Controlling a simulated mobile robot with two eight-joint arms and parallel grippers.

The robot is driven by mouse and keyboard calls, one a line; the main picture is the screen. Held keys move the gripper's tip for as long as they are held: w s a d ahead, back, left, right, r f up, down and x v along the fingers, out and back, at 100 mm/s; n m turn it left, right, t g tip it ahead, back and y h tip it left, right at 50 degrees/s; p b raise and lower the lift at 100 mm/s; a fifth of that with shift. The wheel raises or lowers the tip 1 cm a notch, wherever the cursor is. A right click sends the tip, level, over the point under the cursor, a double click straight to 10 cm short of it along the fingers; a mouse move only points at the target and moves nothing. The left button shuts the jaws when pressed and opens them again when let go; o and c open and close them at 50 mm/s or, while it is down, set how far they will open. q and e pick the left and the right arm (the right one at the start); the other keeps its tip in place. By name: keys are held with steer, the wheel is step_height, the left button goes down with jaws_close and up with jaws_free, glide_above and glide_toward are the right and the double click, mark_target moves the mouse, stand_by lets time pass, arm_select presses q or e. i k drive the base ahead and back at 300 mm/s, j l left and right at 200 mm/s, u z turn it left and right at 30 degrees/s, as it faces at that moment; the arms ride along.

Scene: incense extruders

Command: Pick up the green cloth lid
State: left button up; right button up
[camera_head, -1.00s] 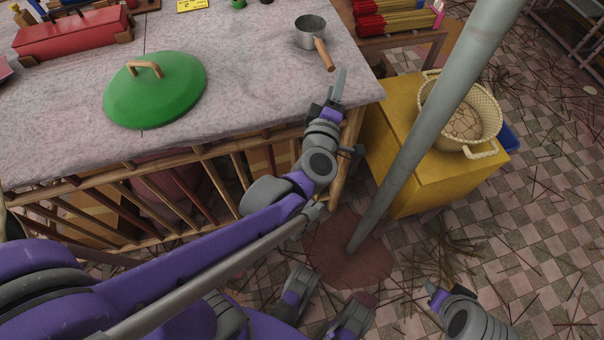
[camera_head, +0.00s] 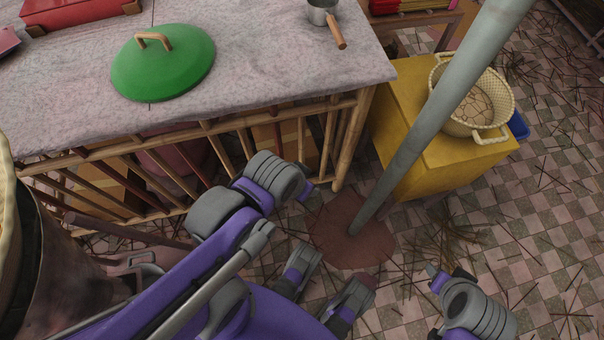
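The green lid (camera_head: 165,68) is a shallow dome with a tan loop handle (camera_head: 153,40) on top. It lies flat on the pale stone-like tabletop (camera_head: 250,60), in the upper left of the view. My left gripper (camera_head: 306,190) is mostly hidden behind its own wrist, low in front of the table's slatted side. It is apart from the lid, below and to the right of it in the picture. My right gripper (camera_head: 436,274) is at the lower right over the floor, far from the lid. Its fingers are too small and hidden to judge.
A small metal pan (camera_head: 324,12) with a wooden handle stands near the table's right end. Red boxes (camera_head: 75,10) are at the back left. A grey pole (camera_head: 440,110) rises before a yellow cabinet (camera_head: 400,155) bearing a basket (camera_head: 458,130). Sticks litter the tiled floor.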

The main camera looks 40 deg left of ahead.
mark_target(160, 63)
steer(key=u, duration=2.45)
